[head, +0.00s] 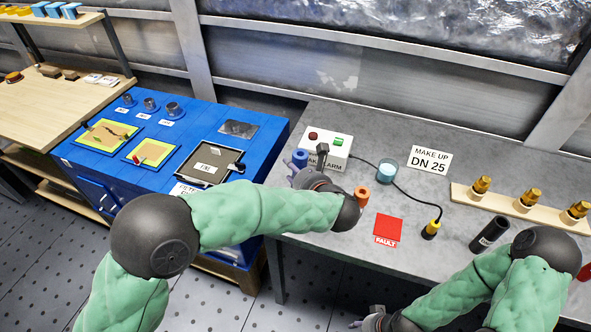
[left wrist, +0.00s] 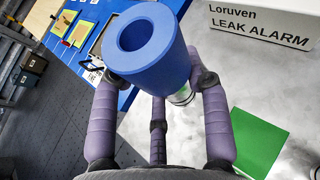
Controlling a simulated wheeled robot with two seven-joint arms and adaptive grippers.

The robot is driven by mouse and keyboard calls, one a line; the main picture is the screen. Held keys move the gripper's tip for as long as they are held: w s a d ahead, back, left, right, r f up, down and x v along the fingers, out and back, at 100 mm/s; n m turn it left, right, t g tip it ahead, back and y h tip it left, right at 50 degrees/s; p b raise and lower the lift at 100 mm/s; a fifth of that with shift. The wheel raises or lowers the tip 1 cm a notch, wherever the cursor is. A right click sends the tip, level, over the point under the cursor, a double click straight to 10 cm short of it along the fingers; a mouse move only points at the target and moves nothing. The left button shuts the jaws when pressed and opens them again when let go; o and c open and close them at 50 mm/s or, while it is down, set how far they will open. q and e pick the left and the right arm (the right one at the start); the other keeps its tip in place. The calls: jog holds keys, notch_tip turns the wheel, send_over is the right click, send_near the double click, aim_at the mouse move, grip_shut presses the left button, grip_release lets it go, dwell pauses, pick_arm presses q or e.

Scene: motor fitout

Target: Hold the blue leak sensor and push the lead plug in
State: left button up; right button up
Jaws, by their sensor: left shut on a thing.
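The blue leak sensor (head: 300,157) is a blue cylinder. In the left wrist view the blue sensor (left wrist: 168,62) shows a round hole in its end that faces the camera. My left gripper (head: 299,174) is shut on it beside the white leak alarm box (head: 327,148); the box also shows in the left wrist view (left wrist: 262,22). A black lead runs from the box across the grey table to the yellow and black lead plug (head: 431,228), which stands on the table, apart from the sensor. My right gripper (head: 371,322) is low at the bottom edge, partly cut off; its fingers are unclear.
An orange cylinder (head: 361,195), a teal cup (head: 387,170), a red FAULT card (head: 388,227) and a black cylinder (head: 489,235) are on the table (head: 330,262). A wooden rack (head: 509,208) holds brass fittings at the right. A green pad (left wrist: 257,142) lies below the left gripper.

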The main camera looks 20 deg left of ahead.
pick_arm(q)
jog(key=shift+f+b, duration=2.4)
jog(key=shift+f, duration=0.2)
jog(key=shift+f+b, duration=0.4)
jog(key=shift+f, duration=0.75)
jog(key=o, duration=1.3)
jog(key=c, duration=1.3)
